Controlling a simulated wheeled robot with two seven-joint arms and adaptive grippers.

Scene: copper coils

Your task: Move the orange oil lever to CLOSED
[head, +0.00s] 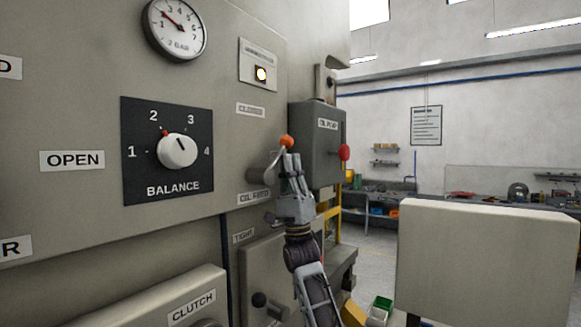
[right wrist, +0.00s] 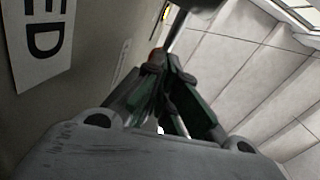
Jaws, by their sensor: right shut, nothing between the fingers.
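In the right wrist view the shut fingers (right wrist: 160,62) point up past part of a CLOSED label (right wrist: 42,38). A small orange patch shows behind the fingertips. My left gripper is out of view.
A grey box with a red knob (head: 344,152) juts out right of the lever. The BALANCE dial (head: 178,150) is left. A black-knobbed lever (head: 259,299) sits below. A pale panel (head: 487,262) stands at right.

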